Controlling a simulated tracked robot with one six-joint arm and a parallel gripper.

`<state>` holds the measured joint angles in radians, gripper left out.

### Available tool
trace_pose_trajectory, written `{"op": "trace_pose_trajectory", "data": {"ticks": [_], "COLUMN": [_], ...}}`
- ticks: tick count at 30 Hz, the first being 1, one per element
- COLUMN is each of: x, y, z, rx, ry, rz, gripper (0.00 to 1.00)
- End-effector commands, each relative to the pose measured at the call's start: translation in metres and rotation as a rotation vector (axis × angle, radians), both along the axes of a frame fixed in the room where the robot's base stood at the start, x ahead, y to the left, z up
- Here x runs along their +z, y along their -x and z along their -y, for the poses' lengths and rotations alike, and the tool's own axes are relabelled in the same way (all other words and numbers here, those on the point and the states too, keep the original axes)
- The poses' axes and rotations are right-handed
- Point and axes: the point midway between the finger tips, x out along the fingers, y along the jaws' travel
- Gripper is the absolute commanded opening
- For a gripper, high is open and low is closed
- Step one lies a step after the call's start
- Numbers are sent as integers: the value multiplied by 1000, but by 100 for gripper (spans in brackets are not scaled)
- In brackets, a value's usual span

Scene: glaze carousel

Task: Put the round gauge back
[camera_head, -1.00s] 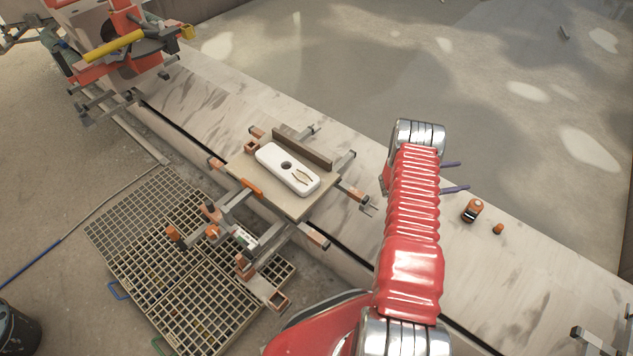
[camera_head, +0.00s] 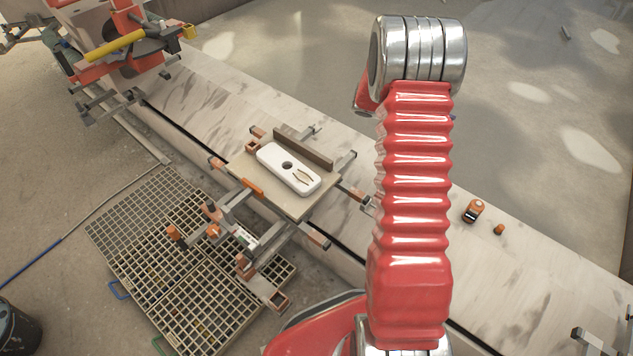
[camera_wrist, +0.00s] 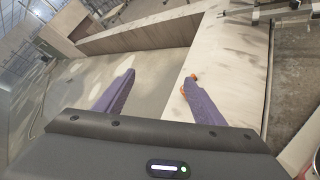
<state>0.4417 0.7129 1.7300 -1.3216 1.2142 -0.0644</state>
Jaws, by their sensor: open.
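A white tray (camera_head: 275,158) lies on the board over the marble ledge. It has a dark round spot (camera_head: 287,166), and a pliers-shaped tan item (camera_head: 302,176) lies near its right end. I cannot tell whether the dark spot is an empty recess or the round gauge. An orange-and-black rounded object (camera_head: 473,211) stands on the ledge right of my arm; I cannot tell if it is the gauge. My gripper (camera_wrist: 159,80) is open, with two purple fingers apart and nothing between them. In the head view my arm hides nearly all of it.
A small orange piece (camera_head: 498,229) stands beside the orange-and-black object. Orange bits (camera_wrist: 193,76) show by the right finger in the wrist view. Clamps, a dark bar (camera_head: 303,148) and a floor grating (camera_head: 150,220) surround the board. The ledge at right is mostly clear.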

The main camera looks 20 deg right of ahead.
Motion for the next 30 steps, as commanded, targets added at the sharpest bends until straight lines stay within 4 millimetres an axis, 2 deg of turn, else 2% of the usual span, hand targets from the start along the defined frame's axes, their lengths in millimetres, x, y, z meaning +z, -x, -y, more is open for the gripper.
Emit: {"op": "trace_pose_trajectory", "data": {"ticks": [3,15,30], "x": [25,84,133], "y": [2,19,55], "z": [-25,-114,-231], "rx": [-19,-78,-129], "ry": [-33,-178,-403], "rz": [73,309,601], "gripper": [63,63,63]}}
